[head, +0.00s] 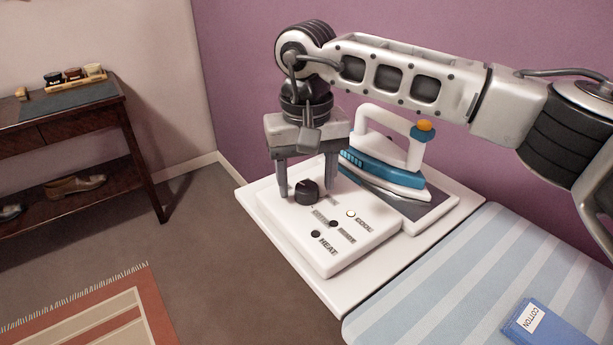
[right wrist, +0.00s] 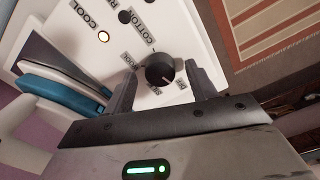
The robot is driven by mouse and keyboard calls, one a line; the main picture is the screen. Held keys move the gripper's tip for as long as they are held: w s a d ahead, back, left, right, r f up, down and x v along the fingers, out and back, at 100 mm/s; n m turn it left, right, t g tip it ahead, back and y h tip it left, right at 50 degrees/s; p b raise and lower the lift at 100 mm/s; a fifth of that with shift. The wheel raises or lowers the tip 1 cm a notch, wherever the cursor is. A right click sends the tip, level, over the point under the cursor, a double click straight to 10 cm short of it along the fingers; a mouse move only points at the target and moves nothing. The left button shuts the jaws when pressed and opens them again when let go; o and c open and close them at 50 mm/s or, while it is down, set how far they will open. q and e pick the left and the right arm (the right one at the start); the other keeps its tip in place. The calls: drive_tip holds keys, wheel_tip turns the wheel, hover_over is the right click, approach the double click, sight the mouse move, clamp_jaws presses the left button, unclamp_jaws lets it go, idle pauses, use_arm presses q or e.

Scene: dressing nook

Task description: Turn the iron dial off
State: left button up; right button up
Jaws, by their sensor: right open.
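The iron dial is a round black knob (head: 307,191) on a white control panel (head: 345,258); it also shows in the right wrist view (right wrist: 159,70). The panel carries labels, among them COOL and HEAT, and the lamp by COOL (head: 351,213) glows pale. My right gripper (head: 305,189) is open and points down, with one finger on each side of the dial. In the right wrist view gaps show between the fingers and the knob. The blue and white iron (head: 385,168) rests on its plate behind the panel. My left gripper is not in view.
A striped blue ironing surface (head: 450,290) lies at the right, with a blue cloth labelled COTTON (head: 538,322) on it. A dark wooden table (head: 70,120) with shoes below stands at the left. A fringed rug (head: 95,315) lies on the floor.

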sight(306, 186)
wheel_tip(306, 186, up, 16)
drive_tip(key=p, duration=0.1)
drive_tip(key=shift+f, duration=0.15)
